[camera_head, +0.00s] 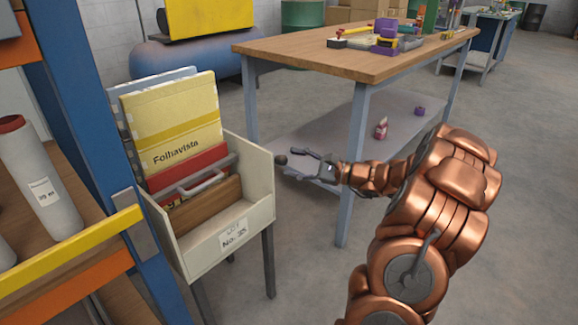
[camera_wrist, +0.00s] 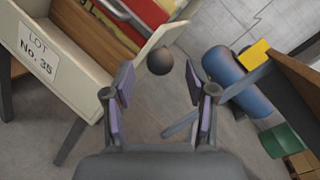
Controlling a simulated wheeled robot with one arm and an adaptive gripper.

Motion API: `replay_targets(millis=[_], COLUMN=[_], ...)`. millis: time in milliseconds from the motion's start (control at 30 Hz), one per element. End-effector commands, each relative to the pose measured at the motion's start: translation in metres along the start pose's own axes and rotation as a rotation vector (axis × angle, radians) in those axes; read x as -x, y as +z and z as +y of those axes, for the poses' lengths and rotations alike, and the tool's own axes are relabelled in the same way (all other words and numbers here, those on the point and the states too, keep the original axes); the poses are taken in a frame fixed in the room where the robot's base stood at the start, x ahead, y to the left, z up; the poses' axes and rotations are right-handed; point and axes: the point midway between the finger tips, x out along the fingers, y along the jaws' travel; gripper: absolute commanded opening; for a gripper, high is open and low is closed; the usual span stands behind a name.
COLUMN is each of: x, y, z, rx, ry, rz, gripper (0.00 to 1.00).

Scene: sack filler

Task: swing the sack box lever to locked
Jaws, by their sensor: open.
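The sack box (camera_head: 262,190) is a cream open-topped box on dark legs, with a "LOT No. 35" label on its front. A dark round knob (camera_head: 281,159), which looks like the end of the lever, shows just off the box's right side; the rest of that lever cannot be made out. My gripper (camera_head: 304,165) is open and empty, to the right of the knob and pointing at it. In the wrist view the knob (camera_wrist: 160,61) lies ahead of the fingertips, in line with the gap between them. The box (camera_wrist: 72,62) is at upper left there.
Folders and sacks (camera_head: 172,125) stand upright in the box, with a grey bar (camera_head: 190,182) across them. A wooden-topped workbench (camera_head: 350,58) is behind my gripper. A shelf rack with a blue post (camera_head: 95,130) is at left. Open floor (camera_head: 300,265) lies below my gripper.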

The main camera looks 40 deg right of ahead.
Motion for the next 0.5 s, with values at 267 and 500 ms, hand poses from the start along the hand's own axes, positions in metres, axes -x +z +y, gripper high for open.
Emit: replay_targets(millis=[267, 500], x=[-0.017, -0.017], y=[0.000, 0.000], z=[0.001, 0.000], rx=[0.001, 0.002], ry=[0.002, 0.002], rz=[0.001, 0.001], gripper=[0.57, 0.56])
